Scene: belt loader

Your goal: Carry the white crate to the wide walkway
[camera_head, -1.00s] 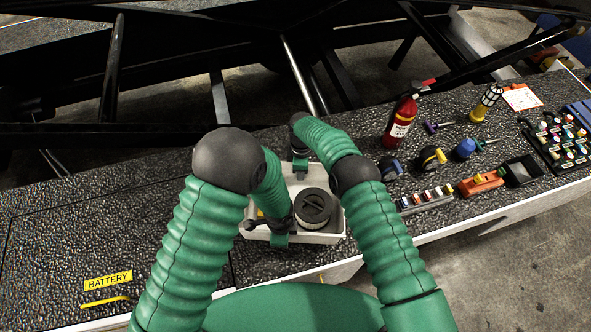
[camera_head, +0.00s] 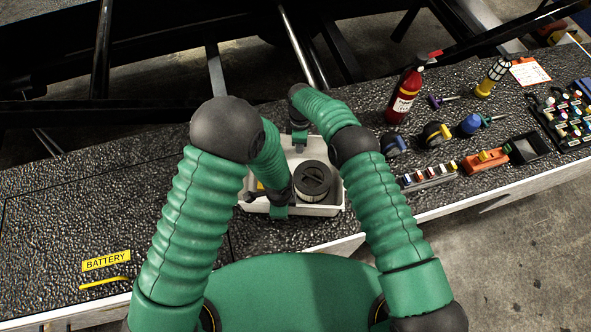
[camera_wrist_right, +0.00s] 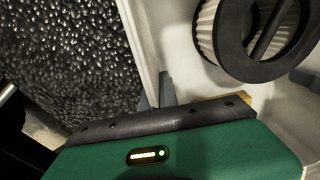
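The white crate (camera_head: 332,209) sits on the dark speckled bench top with a round black-capped filter (camera_head: 314,181) inside it. My right gripper (camera_head: 299,148) is at the crate's far wall. In the right wrist view its fingers (camera_wrist_right: 157,95) lie on either side of the crate's wall (camera_wrist_right: 137,30), close against it, and the filter (camera_wrist_right: 250,38) shows inside. My left gripper (camera_head: 265,204) is at the crate's near left part; my own arm covers its fingers, so I cannot tell whether they are shut. My arms hide much of the crate's left side.
To the right stand a red fire extinguisher (camera_head: 405,94), a yellow lamp (camera_head: 491,77), tape rolls (camera_head: 435,134), a small rack (camera_head: 428,177) and a black bin (camera_head: 530,148). A BATTERY label (camera_head: 106,261) lies at the left. Dark beams stand behind the bench. Grey floor is clear at lower right.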

